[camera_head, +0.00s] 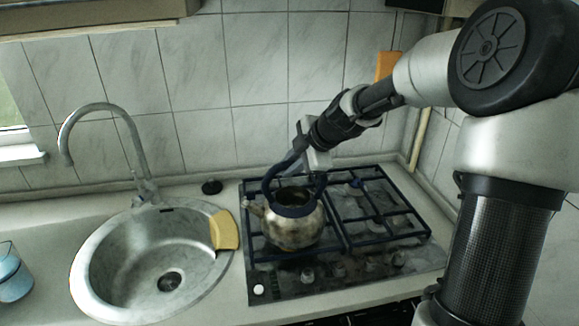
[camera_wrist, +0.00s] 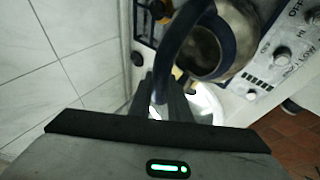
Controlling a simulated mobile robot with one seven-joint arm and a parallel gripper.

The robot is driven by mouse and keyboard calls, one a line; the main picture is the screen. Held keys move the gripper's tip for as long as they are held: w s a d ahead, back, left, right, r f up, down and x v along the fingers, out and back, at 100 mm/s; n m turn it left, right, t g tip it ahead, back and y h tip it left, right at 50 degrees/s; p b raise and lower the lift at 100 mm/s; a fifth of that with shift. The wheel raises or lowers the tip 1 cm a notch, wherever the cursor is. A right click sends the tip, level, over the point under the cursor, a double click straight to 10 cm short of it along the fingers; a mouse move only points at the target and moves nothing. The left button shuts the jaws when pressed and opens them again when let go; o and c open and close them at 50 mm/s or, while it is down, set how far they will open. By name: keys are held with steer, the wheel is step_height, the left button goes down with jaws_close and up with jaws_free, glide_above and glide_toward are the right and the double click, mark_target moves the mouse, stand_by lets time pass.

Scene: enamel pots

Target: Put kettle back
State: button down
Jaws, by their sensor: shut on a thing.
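The kettle (camera_head: 292,226) is a metal pot with a dark blue rim and a dark blue handle. In the head view it is upright at the left part of the gas stove (camera_head: 338,283), over the grate; I cannot tell whether it touches the grate. My gripper (camera_head: 299,152) comes from the upper right and is shut on the kettle's handle. In the wrist view the kettle (camera_wrist: 207,38) is at the top, its opening showing, with the handle running down to the gripper fingers (camera_wrist: 172,106). The fingertips are partly hidden by the handle.
A round sink (camera_head: 105,262) with a tall faucet (camera_head: 125,112) is left of the stove. A yellow sponge (camera_head: 224,231) lies on the sink's right rim. The stove's right grate (camera_head: 378,215) is clear. A tiled wall is behind.

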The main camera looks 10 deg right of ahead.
steer(key=shift+f+b, duration=0.2)
steer(key=shift+b, duration=0.15)
steer(key=c, duration=1.7)
jaws_free()
steer(key=shift+o, duration=0.2)
steer(key=shift+r, duration=0.1)
steer(key=shift+r+p, duration=0.25)
steer(key=shift+p, duration=0.3)
steer(key=v, duration=1.2)
